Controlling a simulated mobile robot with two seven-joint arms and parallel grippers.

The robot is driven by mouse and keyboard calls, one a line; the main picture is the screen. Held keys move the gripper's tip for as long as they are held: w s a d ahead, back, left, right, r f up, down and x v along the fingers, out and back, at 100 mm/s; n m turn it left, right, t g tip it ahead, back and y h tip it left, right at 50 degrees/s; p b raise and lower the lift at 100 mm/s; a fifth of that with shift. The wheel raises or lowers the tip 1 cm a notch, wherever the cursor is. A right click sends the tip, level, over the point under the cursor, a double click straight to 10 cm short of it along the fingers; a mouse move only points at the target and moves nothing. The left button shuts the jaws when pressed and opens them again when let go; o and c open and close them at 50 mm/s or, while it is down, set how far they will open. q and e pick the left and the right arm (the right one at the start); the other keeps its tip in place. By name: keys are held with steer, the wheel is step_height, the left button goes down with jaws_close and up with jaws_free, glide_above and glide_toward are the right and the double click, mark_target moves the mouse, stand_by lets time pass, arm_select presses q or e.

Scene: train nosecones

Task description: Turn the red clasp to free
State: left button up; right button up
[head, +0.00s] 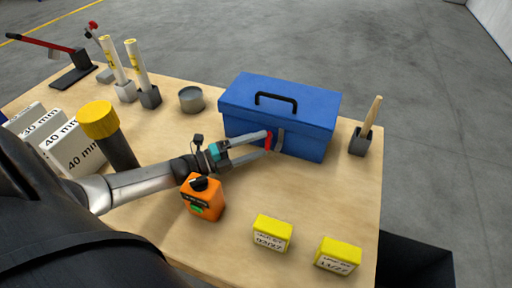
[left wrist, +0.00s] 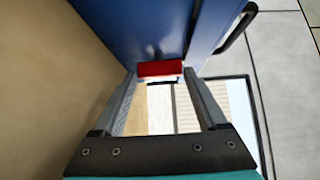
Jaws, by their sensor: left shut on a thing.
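The red clasp (head: 268,141) is on the front face of a closed blue toolbox (head: 240,108) with a black handle on its lid. In the head view my left gripper (head: 268,142) reaches the front of the toolbox with its fingertips at the clasp. In the left wrist view the clasp (left wrist: 160,69) sits between the tips of my left gripper (left wrist: 160,78), which is shut on it. The clasp lies crosswise in that view, with the blue toolbox wall (left wrist: 130,25) behind it. My right gripper is not in view.
Two yellow-topped boxes (head: 272,232) (head: 338,255) are at the front right.

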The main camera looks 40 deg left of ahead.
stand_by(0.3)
arm_select(q)
steer(key=o, duration=1.3)
step_height(320, 180, up, 20)
steer(key=p, duration=0.6)
steer(key=shift+f, duration=0.1)
